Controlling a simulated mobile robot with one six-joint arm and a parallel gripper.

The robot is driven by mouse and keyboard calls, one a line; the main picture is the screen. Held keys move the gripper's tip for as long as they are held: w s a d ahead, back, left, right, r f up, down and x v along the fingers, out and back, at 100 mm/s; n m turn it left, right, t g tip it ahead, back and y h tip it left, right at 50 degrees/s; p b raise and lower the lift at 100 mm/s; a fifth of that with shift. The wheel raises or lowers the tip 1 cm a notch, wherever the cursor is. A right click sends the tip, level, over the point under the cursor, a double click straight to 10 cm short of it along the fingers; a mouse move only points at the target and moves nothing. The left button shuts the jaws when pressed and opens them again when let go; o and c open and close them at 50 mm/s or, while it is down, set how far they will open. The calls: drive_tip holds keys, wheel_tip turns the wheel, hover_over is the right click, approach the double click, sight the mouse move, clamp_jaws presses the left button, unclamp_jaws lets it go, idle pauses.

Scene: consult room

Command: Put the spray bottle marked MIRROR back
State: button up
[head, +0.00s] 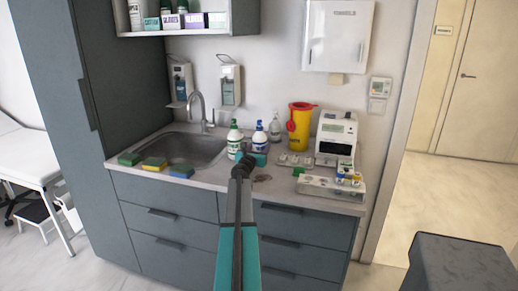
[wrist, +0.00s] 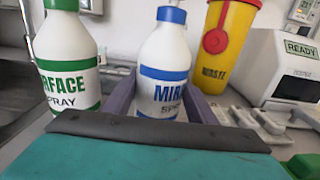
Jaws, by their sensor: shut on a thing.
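The spray bottle marked MIRROR, white with a blue label and blue top, stands upright at the back of the counter in the head view (head: 259,139). It also shows in the middle of the wrist view (wrist: 165,62). My gripper (wrist: 160,98) has its two grey-purple fingers on either side of this bottle and is shut on it. In the head view my gripper (head: 252,158) is partly hidden behind my arm. I cannot tell whether the bottle's base touches the counter; its lower part is hidden.
A green-labelled SURFACE SPRAY bottle (wrist: 68,62) stands close on the left. Another white bottle (head: 276,133) and a yellow waste bin (head: 300,126) stand to the right. The sink (head: 185,148) lies left, with sponges along its front. A wall shelf (head: 185,32) holds bottles and boxes.

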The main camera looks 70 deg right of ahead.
drive_tip(key=o, duration=1.6)
drive_tip(key=shift+f, duration=0.1)
drive_tip(key=shift+o, duration=0.2)
drive_tip(key=shift+a, duration=0.1)
drive_tip(key=shift+s+a+b, duration=0.15)
drive_tip(key=shift+a+b, duration=0.25)
drive_tip(key=shift+a, duration=2.05)
drive_tip(key=shift+s+a+b, duration=0.15)
drive_tip(key=shift+a+b, duration=0.25)
drive_tip(key=shift+a, duration=3.1)
drive_tip(key=shift+r, duration=0.2)
